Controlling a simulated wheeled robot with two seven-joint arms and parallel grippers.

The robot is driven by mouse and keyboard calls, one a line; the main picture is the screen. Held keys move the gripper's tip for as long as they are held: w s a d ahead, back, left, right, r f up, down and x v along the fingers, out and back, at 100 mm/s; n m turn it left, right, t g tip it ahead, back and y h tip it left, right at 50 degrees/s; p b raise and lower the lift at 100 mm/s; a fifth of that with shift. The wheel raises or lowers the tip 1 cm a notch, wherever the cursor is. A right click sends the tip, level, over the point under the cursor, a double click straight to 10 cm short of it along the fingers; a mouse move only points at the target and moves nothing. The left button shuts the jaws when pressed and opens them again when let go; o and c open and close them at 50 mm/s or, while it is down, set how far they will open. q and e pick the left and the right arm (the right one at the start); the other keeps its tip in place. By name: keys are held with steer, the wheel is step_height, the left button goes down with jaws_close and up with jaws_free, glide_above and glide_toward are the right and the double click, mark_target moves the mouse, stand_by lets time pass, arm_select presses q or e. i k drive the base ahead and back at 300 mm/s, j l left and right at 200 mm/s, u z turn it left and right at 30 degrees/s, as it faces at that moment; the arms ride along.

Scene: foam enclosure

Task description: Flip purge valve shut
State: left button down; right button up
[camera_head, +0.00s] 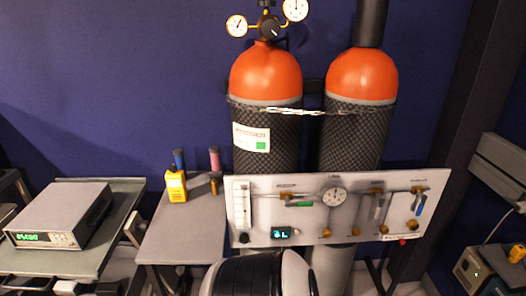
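A pale valve panel (350,228) stands in front of two orange-topped gas cylinders. A thin pipe runs across its upper part. A green handle (300,204) at the left lies roughly along the pipe. A blue handle (421,205) at the far right slants steeply down. The small labels are too blurred to read, so I cannot tell which handle is the purge valve. Neither gripper is in view.
The panel also bears a round gauge (334,197), a flow tube (242,208), a small display (285,232) and brass knobs. A grey side table (182,240) with a yellow handheld device (176,186) stands left. A bench instrument (58,216) sits farther left. A boxy unit (480,268) is lower right.

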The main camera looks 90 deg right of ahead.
mark_target(288, 204)
steer(key=z, duration=3)
